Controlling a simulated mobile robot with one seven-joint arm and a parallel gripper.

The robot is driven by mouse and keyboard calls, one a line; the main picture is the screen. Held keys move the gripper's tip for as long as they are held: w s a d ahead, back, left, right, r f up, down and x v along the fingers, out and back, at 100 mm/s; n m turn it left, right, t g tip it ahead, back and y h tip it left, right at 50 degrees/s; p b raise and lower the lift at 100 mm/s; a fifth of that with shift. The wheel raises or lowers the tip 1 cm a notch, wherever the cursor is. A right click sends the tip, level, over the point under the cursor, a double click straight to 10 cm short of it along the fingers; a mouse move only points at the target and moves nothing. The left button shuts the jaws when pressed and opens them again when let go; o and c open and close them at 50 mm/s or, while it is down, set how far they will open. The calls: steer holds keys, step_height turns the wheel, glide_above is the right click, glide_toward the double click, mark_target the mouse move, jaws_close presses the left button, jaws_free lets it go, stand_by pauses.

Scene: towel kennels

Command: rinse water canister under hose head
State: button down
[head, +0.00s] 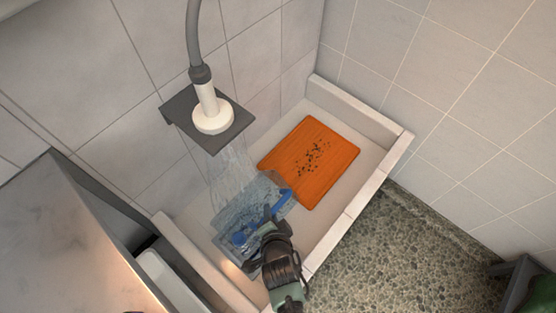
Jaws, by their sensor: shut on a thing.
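The water canister (252,202) is a clear bluish container with a blue handle and blue cap. It is tilted over the left part of the shower basin, in the falling water. My gripper (268,222) is at its near side, shut on it; the fingertips are partly hidden against the canister. The hose head (213,117) is white, on a grey hose, and sits at a dark square wall plate. Water streams (232,165) fall from below it onto the canister. Whether the canister touches the basin floor cannot be told.
An orange board (310,162) with dark specks lies in the basin, right of the canister. The basin's pale raised rim (345,220) borders a pebbled floor (400,255). A grey counter (65,245) stands at left. A dark green object (538,290) is at lower right.

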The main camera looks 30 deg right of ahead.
mark_target(245, 195)
steer(key=w+a+b, duration=0.1)
steer(key=w, duration=0.2)
steer(key=w+a+b, duration=0.1)
steer(key=w+b, duration=0.1)
steer(key=w, duration=0.1)
steer(key=w+a+b, duration=0.1)
steer(key=w, duration=0.1)
steer(key=shift+w+a, duration=0.3)
steer(key=shift+w, duration=0.1)
steer(key=shift+w+a+r+b, duration=0.1)
steer(key=shift+w+a+b, duration=0.2)
steer(key=shift+w+b, duration=0.3)
steer(key=shift+w+a+b, duration=0.3)
steer(key=shift+w+b, duration=0.05)
steer(key=shift+w, duration=0.45)
steer(key=shift+s+a, duration=0.25)
steer(key=shift+a, duration=0.35)
steer(key=shift+s+a, duration=0.25)
steer(key=shift+a, duration=0.4)
steer(key=shift+s+a, duration=0.25)
steer(key=shift+a, duration=0.35)
